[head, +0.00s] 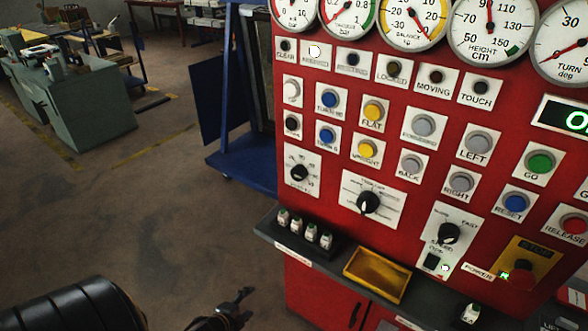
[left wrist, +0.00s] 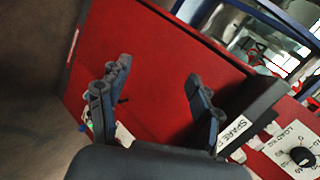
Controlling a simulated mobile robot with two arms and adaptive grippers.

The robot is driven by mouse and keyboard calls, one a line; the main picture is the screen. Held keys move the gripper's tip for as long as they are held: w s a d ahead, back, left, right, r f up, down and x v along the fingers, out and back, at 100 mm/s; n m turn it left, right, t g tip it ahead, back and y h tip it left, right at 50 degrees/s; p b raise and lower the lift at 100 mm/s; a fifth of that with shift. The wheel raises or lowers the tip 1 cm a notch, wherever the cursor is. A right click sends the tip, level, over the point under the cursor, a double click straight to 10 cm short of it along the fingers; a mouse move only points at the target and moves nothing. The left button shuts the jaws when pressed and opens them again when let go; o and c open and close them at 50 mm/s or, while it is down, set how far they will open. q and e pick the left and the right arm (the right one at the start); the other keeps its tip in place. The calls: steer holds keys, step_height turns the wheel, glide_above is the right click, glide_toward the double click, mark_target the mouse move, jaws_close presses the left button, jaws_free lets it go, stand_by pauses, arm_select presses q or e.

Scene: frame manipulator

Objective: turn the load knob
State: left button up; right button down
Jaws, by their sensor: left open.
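The load knob (head: 299,172) is a black knob with a white pointer line on a white plate, at the left edge of the red panel. In the left wrist view the load knob (left wrist: 302,156) shows at the lower right, beside its "LOAD KG" lettering. My left gripper (head: 243,295) is at the bottom of the head view, below and left of the knob, apart from it. In the left wrist view my left gripper (left wrist: 157,72) is open, its fingers spread with nothing between them. My right gripper is not in view.
A dark shelf (head: 330,263) juts out below the knob, bearing several small bottles (head: 304,229) and a yellow tray (head: 378,275). Another knob (head: 368,202) sits to the right. A blue cart (head: 243,172) stands left of the panel.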

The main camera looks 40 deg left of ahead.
arm_select(q)
steer(key=w+a+r+m+t+p, duration=0.1)
steer(key=w+r+m+t, duration=0.2)
steer(key=r, duration=0.6)
steer(key=w+a+r+m+t, duration=0.15)
steer(key=w+r+m, duration=0.3)
steer(key=r, duration=0.45)
steer(key=m+t+h, duration=0.3)
steer(key=m, duration=0.3)
glide_toward(295, 175)
steer(key=shift+y, duration=0.3)
steer(key=w+p, duration=0.1)
steer(key=w, duration=0.1)
steer(key=w+p, duration=0.1)
steer(key=w, duration=0.2)
steer(key=w+p, duration=0.1)
steer(key=w, duration=0.1)
steer(key=shift+w+d+r, duration=0.2)
steer(key=shift+w+d, duration=0.05)
steer(key=shift+d, duration=0.05)
steer(key=shift+w+p, duration=0.3)
steer(key=shift+w, duration=0.5)
steer(key=c, duration=1.1)
steer(key=shift+f, duration=0.1)
steer(key=shift+c, duration=0.2)
